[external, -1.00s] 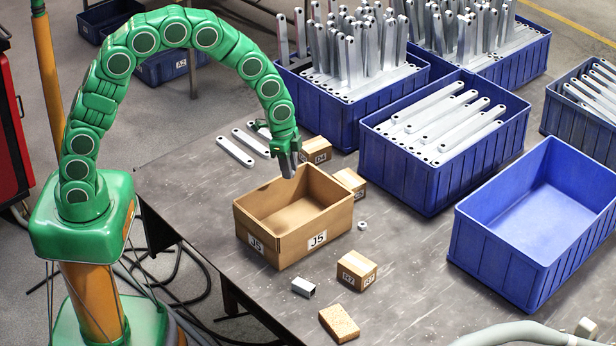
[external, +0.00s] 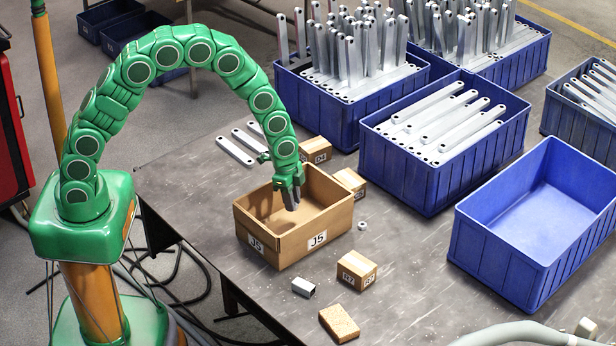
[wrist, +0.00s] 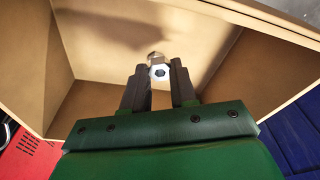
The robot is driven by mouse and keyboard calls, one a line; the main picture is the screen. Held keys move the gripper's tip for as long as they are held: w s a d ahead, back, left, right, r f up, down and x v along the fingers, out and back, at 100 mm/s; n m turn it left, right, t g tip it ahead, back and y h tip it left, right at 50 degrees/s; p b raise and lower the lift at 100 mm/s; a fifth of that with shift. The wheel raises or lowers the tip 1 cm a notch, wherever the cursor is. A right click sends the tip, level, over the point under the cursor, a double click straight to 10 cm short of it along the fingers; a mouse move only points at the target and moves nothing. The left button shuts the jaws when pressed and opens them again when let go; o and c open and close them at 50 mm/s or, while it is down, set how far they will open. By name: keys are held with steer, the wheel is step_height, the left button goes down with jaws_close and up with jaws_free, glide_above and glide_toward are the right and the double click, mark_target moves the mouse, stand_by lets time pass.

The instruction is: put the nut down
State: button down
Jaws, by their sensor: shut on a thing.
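My gripper (external: 291,203) is inside the open cardboard box marked J5 (external: 280,262), fingers pointing down. In the wrist view the gripper (wrist: 160,78) is shut on a small silver nut (wrist: 158,73), held between the fingertips. The box floor and walls (wrist: 52,70) surround it there. I cannot tell whether the nut touches the box floor. The nut is hidden in the external view.
Another small nut (external: 362,226) lies on the table right of the box. Small cartons (external: 356,271), (external: 350,182) stand nearby, with a metal piece (external: 303,287) and a sponge-like block (external: 339,323) in front. Blue bins (external: 535,225) stand at right.

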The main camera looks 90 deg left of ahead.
mark_target(293, 223)
steer(key=shift+f, duration=3.15)
steer(key=c, duration=0.9)
jaws_free()
steer(key=shift+f, duration=0.1)
step_height(293, 223, up, 12)
steer(key=s, duration=0.2)
steer(key=s+d+r+n, duration=0.1)
steer(key=s+d+r, duration=0.5)
steer(key=s+r, duration=0.3)
steer(key=s+d+r+n+g, duration=0.1)
steer(key=s+d+r, duration=0.2)
steer(key=s, duration=0.7)
steer(key=s+d+r+n+g, duration=0.1)
steer(key=s+d+r, duration=0.2)
steer(key=s+r, duration=0.3)
steer(key=s+d+r+n+g, duration=0.1)
steer(key=s+r, duration=0.4)
steer(key=s, duration=1)
steer(key=shift+d+r+n+y, duration=0.3)
steer(key=shift+d, duration=0.6)
